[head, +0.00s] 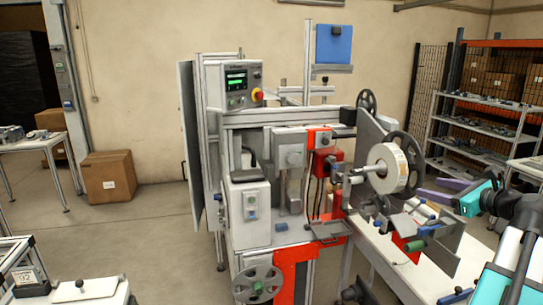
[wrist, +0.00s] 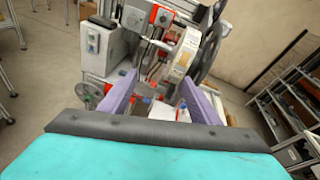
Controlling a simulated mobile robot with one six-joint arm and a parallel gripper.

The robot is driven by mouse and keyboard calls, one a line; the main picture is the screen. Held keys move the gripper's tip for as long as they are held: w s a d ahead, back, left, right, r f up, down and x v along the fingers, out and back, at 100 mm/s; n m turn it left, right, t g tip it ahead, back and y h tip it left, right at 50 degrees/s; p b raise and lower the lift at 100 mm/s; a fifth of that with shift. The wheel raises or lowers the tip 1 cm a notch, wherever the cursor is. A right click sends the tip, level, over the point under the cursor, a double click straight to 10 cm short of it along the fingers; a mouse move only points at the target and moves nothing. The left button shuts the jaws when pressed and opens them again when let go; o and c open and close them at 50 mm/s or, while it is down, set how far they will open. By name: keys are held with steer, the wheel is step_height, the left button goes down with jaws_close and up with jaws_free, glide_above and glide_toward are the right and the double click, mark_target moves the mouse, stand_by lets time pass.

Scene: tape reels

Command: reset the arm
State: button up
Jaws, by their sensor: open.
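My gripper (head: 437,190) is at the right in the head view, with its purple fingers pointing left toward the machine. In the wrist view its two purple fingers (wrist: 158,98) are spread apart with nothing held between them. My teal and black arm comes in from the right edge of the head view. A white tape reel (head: 391,168) sits on the machine's spindle, left of my gripper and apart from it. The reel also shows in the wrist view (wrist: 179,58), beyond the fingers.
The grey and red machine (head: 295,262) fills the middle. A white table (head: 400,262) extends from it below my gripper. Metal shelves (head: 475,125) stand at the right. A cardboard box (head: 109,177) sits on the floor at left, with open floor around it.

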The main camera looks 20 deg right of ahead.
steer(key=w+a+f+n+g+y, duration=0.1)
steer(key=w+a+f+n+g, duration=0.1)
steer(key=w+a+f+n, duration=0.45)
steer(key=w+a+f+n+g+y, duration=0.1)
steer(key=w+a+f+g, duration=0.15)
steer(key=a+f, duration=0.65)
steer(key=w+a+f+n+g+y, duration=0.15)
steer(key=w+a+f+n, duration=0.3)
steer(key=f, duration=0.55)
steer(key=s+a+f+n+g+h, duration=0.25)
steer(key=a+f+n+g, duration=0.45)
steer(key=a+f+n, duration=1.1)
steer(key=s+a+f+n+g+h, duration=0.1)
steer(key=s+a+f+n, duration=0.15)
steer(key=a+f, duration=0.4)
steer(key=s+a+f+n+g, duration=0.1)
steer(key=s+a+f, duration=0.3)
steer(key=a+f, duration=0.3)
steer(key=s+f+g+b, duration=0.6)
steer(key=s+f+b, duration=0.4)
steer(key=s+f, duration=1.6)
steer(key=shift+s+a+f+h, duration=0.15)
steer(key=shift+s+f+h, duration=0.05)
steer(key=shift+f+h, duration=0.1)
